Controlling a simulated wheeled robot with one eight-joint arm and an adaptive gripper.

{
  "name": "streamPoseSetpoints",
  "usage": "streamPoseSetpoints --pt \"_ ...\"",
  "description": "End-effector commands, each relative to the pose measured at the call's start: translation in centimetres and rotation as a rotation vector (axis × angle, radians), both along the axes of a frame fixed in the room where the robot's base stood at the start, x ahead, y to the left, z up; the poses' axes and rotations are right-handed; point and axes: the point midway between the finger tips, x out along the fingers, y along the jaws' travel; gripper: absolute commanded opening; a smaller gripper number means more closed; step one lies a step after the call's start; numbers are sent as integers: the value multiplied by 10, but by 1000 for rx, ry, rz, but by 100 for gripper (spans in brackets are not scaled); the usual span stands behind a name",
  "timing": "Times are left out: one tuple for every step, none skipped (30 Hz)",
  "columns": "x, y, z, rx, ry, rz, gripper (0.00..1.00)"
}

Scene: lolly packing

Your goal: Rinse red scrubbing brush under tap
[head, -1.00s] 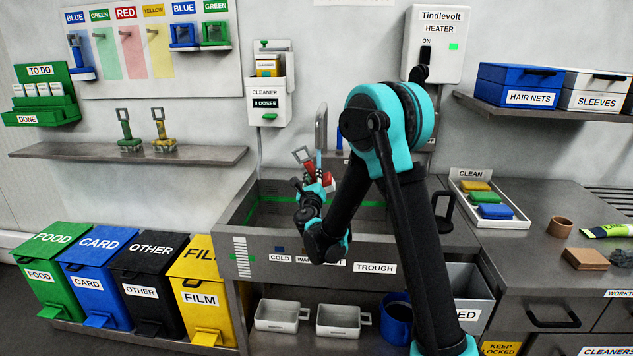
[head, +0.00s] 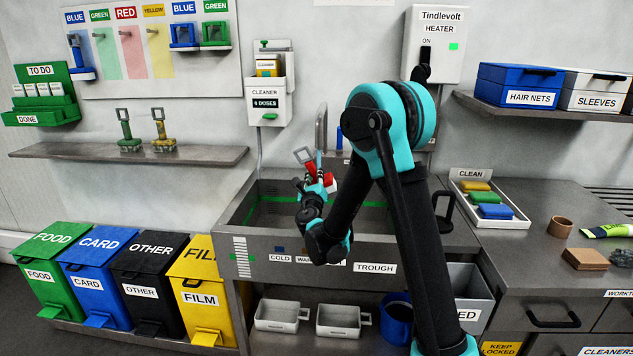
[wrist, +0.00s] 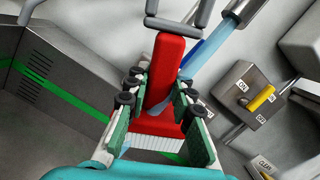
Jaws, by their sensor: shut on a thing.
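The red scrubbing brush (wrist: 168,75) is in my gripper (wrist: 153,103), whose fingers are shut on its red body from both sides. Its grey loop handle points up and its pale bristles point down in the wrist view. The brush (head: 311,168) and my gripper (head: 314,188) are over the trough (head: 262,188) in the head view. The metal tap (wrist: 243,12) has a blue water stream (wrist: 207,50) coming from it. The stream runs down behind the brush; whether it touches the bristles is hidden.
A box with a yellow lever (wrist: 262,98) is right of the stream in the wrist view. The trough has raised walls and a green line inside. A clean tray (head: 512,222) with several coloured items stands on the counter to the right.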

Motion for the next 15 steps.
streamPoseSetpoints --pt "0 0 0 0 0 0 0" --pt "0 0 0 0 0 0 0" --pt "-1 1 0 0 0 0 0" --pt "-2 1 0 0 -1 0 0" --pt "-3 2 0 0 -1 0 0" --pt "-5 4 0 0 0 1 0" --pt "-7 5 0 0 0 1 0" --pt "-9 6 0 0 0 1 0" --pt "-12 7 0 0 0 1 0" --pt "-13 8 0 0 0 1 0" --pt "-15 9 0 0 0 1 0" --pt "-18 11 0 1 0 2 0" --pt "-20 12 0 1 0 2 0" --pt "-22 13 0 1 0 2 0" --pt "-24 14 0 1 0 2 0"
